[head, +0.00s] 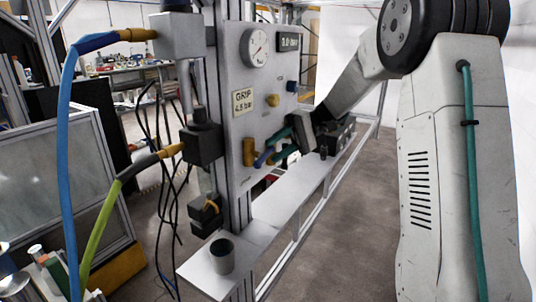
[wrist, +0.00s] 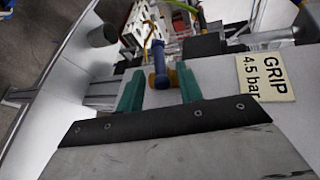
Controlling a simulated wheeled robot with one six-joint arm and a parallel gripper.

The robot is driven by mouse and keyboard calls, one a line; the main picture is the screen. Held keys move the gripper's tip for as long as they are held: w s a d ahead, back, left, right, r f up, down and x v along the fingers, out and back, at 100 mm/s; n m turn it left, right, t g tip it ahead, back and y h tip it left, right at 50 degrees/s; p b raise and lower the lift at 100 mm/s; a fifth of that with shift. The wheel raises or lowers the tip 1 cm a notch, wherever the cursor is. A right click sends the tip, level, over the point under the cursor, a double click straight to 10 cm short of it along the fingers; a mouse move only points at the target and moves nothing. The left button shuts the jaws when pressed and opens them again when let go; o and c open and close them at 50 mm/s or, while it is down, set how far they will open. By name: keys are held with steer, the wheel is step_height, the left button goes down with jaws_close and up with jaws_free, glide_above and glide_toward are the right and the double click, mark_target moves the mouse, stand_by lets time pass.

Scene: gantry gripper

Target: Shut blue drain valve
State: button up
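The blue drain valve shows as a blue handle (head: 263,158) beside a brass valve body (head: 249,152), low on the grey panel. In the wrist view the blue handle (wrist: 159,66) has a rounded near end and lies between my green fingers, with a gap visible on both sides. My gripper (head: 272,146) is at the panel, just right of the brass body. Its two green fingers are spread apart in the wrist view (wrist: 160,80), and nothing is clamped. In the head view my gripper partly hides the handle. I cannot tell the depth of the fingertips around it.
The panel (head: 233,77) carries a gauge (head: 254,47), a "GRIP 4.5 bar" label (head: 243,102), a yellow knob (head: 272,100) and a blue knob (head: 292,86). A grey cup (head: 222,257) stands on the ledge (head: 274,205) below. Hoses hang at left.

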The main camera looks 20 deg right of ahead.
steer(key=shift+v, duration=1.65)
